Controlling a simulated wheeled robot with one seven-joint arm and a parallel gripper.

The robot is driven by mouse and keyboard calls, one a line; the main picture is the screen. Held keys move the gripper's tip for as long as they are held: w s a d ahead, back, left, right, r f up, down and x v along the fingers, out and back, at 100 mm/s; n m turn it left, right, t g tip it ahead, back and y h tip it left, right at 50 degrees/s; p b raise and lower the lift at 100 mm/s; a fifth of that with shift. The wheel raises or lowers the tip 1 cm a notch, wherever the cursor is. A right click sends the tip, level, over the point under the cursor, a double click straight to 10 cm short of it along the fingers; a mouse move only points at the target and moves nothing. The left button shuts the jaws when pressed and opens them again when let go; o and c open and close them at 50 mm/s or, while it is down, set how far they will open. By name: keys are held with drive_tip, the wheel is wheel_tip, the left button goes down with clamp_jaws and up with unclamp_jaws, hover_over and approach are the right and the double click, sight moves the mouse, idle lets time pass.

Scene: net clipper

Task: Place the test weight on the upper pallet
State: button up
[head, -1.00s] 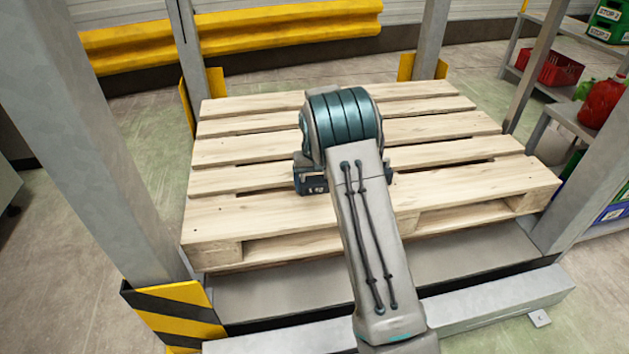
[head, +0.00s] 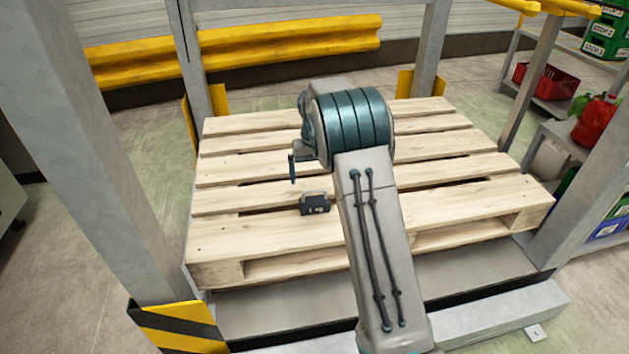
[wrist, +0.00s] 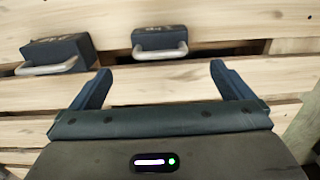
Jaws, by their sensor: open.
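A small dark blue-grey block-shaped weight (head: 314,205) rests on the front boards of the wooden pallet (head: 225,232). In the wrist view two such weights with pale bar handles lie on the boards: one weight (wrist: 66,48) at the left and another weight (wrist: 160,39) nearly centred ahead of the fingers. The head view shows only one; my arm may hide the other. My gripper (wrist: 160,68) is open and empty above the boards, apart from both weights. In the head view only one finger (head: 293,168) shows beside my wrist.
Grey posts (head: 88,140) frame the pallet, with a yellow-black striped guard (head: 180,325) at the left front. A yellow barrier (head: 240,40) stands behind. Shelves at the right hold a red crate (head: 548,82) and a red container (head: 596,118). Most pallet boards are clear.

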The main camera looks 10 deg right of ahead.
drive_tip(key=shift+s+r, duration=0.2)
drive_tip(key=shift+r, duration=0.6)
drive_tip(key=s+r, duration=0.3)
drive_tip(key=s, duration=1.5)
drive_tip(key=s+r+t, duration=0.1)
drive_tip(key=s+r, duration=0.2)
drive_tip(key=s, duration=1.5)
drive_tip(key=shift+a+r, duration=0.2)
drive_tip(key=shift+r, duration=0.15)
drive_tip(key=shift+s, duration=0.1)
